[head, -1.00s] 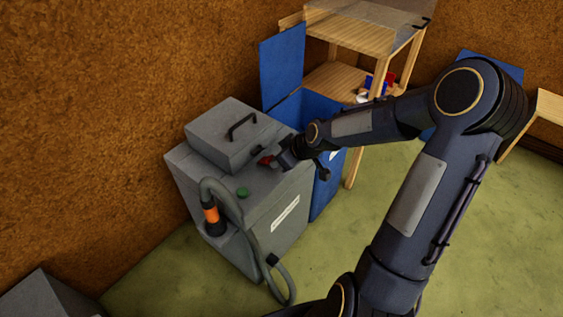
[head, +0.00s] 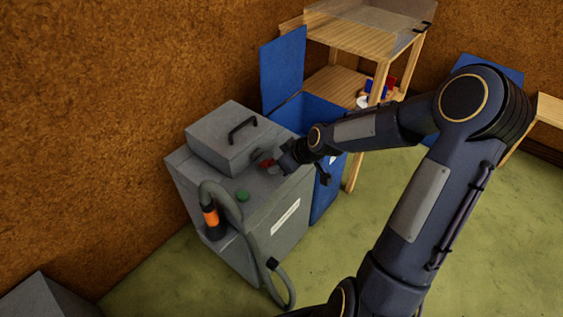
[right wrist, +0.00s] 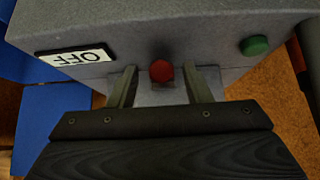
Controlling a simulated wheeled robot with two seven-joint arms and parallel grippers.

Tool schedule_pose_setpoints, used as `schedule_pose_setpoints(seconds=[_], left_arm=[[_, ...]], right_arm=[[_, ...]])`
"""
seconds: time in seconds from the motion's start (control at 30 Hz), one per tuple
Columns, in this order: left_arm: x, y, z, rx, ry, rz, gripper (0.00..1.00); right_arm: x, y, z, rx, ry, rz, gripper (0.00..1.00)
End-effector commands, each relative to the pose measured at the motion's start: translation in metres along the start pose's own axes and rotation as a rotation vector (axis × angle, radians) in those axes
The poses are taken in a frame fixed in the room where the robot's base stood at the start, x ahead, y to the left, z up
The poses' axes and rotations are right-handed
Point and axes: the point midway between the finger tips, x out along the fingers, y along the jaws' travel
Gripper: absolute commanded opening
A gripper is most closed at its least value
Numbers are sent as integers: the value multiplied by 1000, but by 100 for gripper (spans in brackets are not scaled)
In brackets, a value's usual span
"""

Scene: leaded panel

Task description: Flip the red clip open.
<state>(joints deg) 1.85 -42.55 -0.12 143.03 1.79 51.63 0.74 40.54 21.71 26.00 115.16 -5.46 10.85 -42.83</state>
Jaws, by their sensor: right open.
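The red clip (head: 266,165) is on the front side of the grey lidded box (head: 220,157) atop a grey machine. In the right wrist view the red clip (right wrist: 161,71) shows as a small rounded red piece between my fingers. My right gripper (right wrist: 161,84) is open, with one finger on each side of the clip and a visible gap to each. In the head view my right gripper (head: 280,160) is beside the clip, and its fingers partly hide it. Whether they touch it is unclear. My left gripper is not in view.
An OFF label (right wrist: 75,57) appears upside down in the wrist view. A blue bin (head: 325,115) and wooden shelf (head: 360,40) stand behind.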

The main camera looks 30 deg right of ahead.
Motion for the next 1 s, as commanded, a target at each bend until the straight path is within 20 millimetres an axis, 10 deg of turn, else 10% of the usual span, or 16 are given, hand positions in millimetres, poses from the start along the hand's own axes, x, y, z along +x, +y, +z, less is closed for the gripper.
schedule_pose_setpoints(seconds=[0.5, 1.0], left_arm=[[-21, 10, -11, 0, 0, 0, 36], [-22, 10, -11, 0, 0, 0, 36]], right_arm=[[-72, 2, 0, 3, 0, 5, 45], [-76, 0, 0, 0, 0, 1, 45]])
